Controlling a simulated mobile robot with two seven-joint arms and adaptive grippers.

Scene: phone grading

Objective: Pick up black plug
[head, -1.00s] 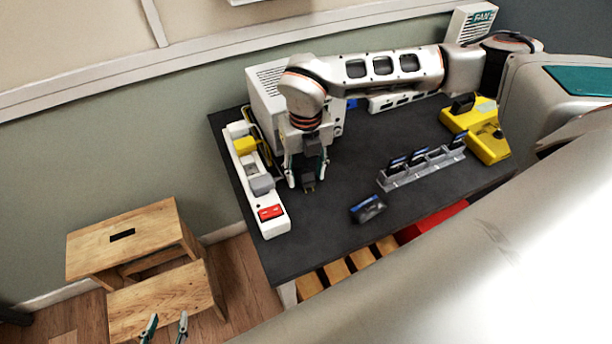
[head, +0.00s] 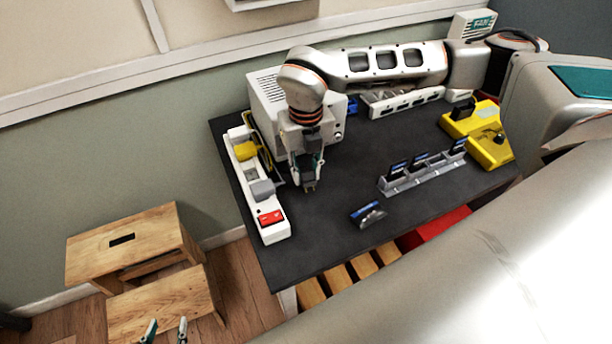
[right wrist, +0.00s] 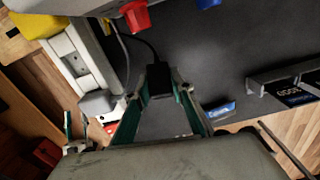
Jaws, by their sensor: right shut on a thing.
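The black plug (right wrist: 158,80) shows in the right wrist view with its dark cable running up behind it. My right gripper (right wrist: 160,92) is shut on the plug, one teal finger on each side. In the head view my right gripper (head: 308,184) is low over the dark table, just right of the white power strip (head: 272,236); the plug is a small dark shape at its fingertips. Whether the plug touches the table is hard to tell. My left gripper (head: 164,332) is open and empty at the bottom edge, near the wooden step stool.
The strip holds a yellow plug (head: 245,151) and a grey plug (head: 262,189), with a red switch (head: 270,218). A phone (head: 368,214) lies near the front edge. A grey rack (head: 420,178) with phones and a yellow device (head: 490,148) stand right.

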